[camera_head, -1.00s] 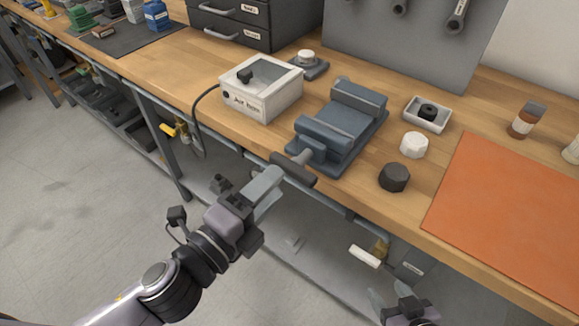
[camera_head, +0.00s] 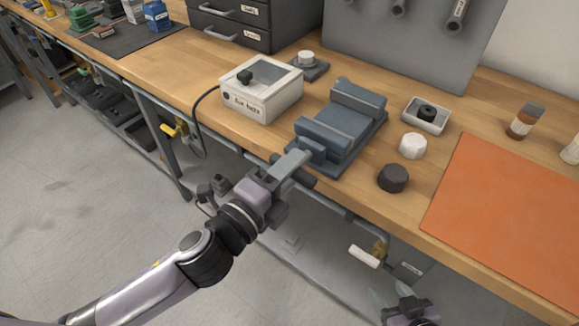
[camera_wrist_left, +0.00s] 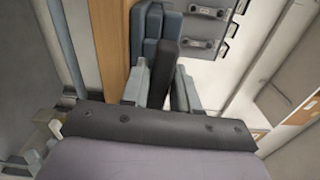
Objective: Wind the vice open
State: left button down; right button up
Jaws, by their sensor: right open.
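The blue-grey vice (camera_head: 340,125) sits at the front edge of the wooden bench. Its dark handle bar (camera_head: 306,181) sticks out in front of the edge, partly hidden by my left gripper (camera_head: 294,160). In the left wrist view the dark handle (camera_wrist_left: 164,72) stands between the two light fingers of my left gripper (camera_wrist_left: 160,88). I cannot tell whether both fingers press on it. The vice (camera_wrist_left: 160,30) also shows behind it there. My right gripper (camera_head: 390,303) is open and empty, low at the bottom edge, below the bench front.
A white box (camera_head: 262,95) with a cable stands left of the vice. A black knob (camera_head: 393,178), a white knob (camera_head: 413,146) and a small tray (camera_head: 427,115) stand to its right. An orange mat (camera_head: 510,210) covers the right. A lower shelf (camera_head: 300,255) runs under the bench.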

pick_arm(q)
jog(key=shift+n, duration=0.4)
jog(key=c, duration=1)
grip_release()
jog(key=v, duration=0.7)
jog(key=shift+a, duration=0.1)
